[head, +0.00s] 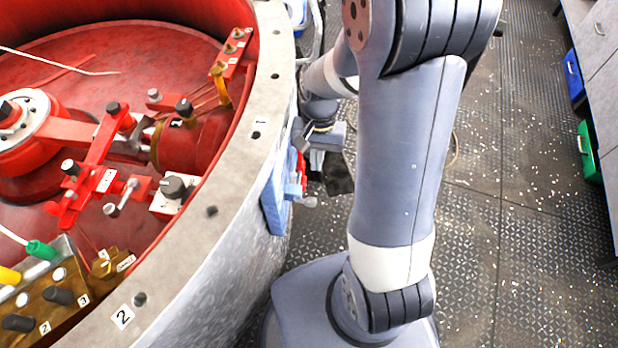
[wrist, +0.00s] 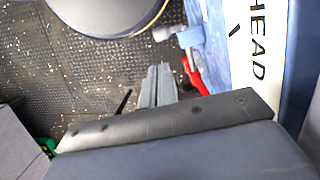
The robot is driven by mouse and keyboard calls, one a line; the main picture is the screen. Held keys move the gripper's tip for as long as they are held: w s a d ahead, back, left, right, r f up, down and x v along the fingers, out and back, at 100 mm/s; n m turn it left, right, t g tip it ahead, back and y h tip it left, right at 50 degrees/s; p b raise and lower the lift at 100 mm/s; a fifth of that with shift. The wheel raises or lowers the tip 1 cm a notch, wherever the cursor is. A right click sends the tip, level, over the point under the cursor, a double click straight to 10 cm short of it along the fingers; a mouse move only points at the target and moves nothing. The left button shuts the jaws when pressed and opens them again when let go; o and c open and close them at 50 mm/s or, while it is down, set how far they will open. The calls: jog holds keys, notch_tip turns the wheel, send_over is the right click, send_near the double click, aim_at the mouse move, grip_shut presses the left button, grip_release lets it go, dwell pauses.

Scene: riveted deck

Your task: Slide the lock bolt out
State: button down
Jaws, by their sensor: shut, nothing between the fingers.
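A blue fitting (head: 276,207) is fixed on the outer wall of the round drum. My gripper (head: 316,160) is beside the drum wall, close to the red piece. Its grey fingers (wrist: 157,72) are together and empty, apart from the knob. Contact with the red piece cannot be told.
The drum's pale rim (head: 225,180) curves beside my arm. Inside it are red levers (head: 95,170) and a brass block (head: 50,300) with knobs. A white plate (wrist: 252,55) reading "HEAD" is on the wall. Dark tread floor (head: 510,220) is open at right, before grey cabinets (head: 600,60).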

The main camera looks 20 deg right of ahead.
jog(key=shift+w+f, duration=0.4)
jog(key=shift+w, duration=0.1)
notch_tip(320, 180, down, 10)
jog(key=s+b, duration=0.1)
jog(key=b, duration=0.1)
jog(key=shift+s+a+b, duration=0.3)
jog(key=shift+s+a, duration=0.05)
jog(key=shift+a, duration=0.05)
jog(key=shift+r, duration=0.1)
jog(key=s+a, duration=0.3)
jog(key=s, duration=0.4)
